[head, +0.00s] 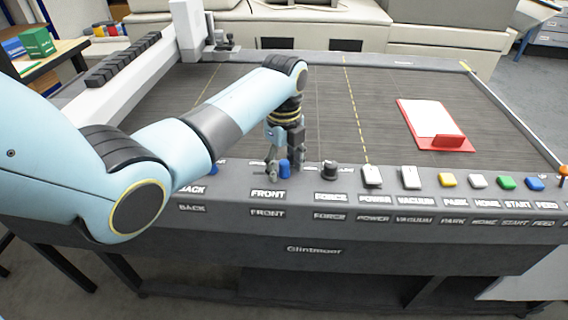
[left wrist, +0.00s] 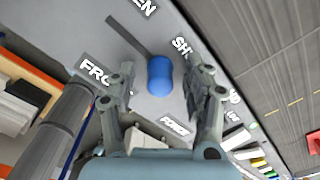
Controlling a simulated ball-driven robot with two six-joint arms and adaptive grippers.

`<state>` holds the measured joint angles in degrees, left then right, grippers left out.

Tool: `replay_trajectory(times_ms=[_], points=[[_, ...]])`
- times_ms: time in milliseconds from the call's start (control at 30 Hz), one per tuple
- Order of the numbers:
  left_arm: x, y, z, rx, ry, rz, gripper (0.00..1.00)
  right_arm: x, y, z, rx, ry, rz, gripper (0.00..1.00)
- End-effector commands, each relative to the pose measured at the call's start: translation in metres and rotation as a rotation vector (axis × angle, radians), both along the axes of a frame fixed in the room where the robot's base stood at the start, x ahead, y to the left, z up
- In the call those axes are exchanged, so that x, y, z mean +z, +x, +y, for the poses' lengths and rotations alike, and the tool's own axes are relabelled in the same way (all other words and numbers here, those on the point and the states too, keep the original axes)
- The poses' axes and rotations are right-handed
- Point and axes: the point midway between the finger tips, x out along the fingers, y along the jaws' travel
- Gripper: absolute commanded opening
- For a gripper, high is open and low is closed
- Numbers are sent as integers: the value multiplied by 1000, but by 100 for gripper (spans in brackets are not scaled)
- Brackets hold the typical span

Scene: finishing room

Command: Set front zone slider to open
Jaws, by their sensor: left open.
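The front zone slider has a blue knob (head: 285,168) on the dark front panel, above the FRONT label. In the left wrist view the blue knob (left wrist: 159,74) sits at one end of a dark slot, near a label starting "SH". The bare slot runs toward a label ending "EN". My left gripper (head: 284,160) points down at the panel, open, with its fingers on either side of the knob. In the left wrist view the left gripper (left wrist: 160,92) shows a gap between each finger and the knob. My right gripper is not in view.
Another blue knob (head: 213,168) above BACK is partly hidden by my left arm. A black FORCE knob (head: 329,169) stands close right of the gripper, then the POWER switch (head: 372,176) and several buttons. A red clipboard (head: 437,127) lies on the table bed. A white gantry (head: 130,66) stands at left.

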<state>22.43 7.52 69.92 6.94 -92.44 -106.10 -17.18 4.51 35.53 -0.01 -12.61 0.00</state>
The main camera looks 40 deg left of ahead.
Motion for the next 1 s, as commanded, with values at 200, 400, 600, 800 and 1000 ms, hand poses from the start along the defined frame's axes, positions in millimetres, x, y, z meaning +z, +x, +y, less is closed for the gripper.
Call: replay_trajectory(times_ms=[200, 400, 600, 800, 1000], points=[[0, 0, 0, 0, 0, 0, 47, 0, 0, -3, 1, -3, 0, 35], [0, 0, 0, 0, 0, 0, 21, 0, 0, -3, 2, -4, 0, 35], [0, 0, 0, 0, 0, 0, 0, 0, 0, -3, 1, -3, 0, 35], [0, 0, 0, 0, 0, 0, 0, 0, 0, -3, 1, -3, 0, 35], [-2, 11, 7, 0, 3, -2, 0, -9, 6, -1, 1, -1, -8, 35]])
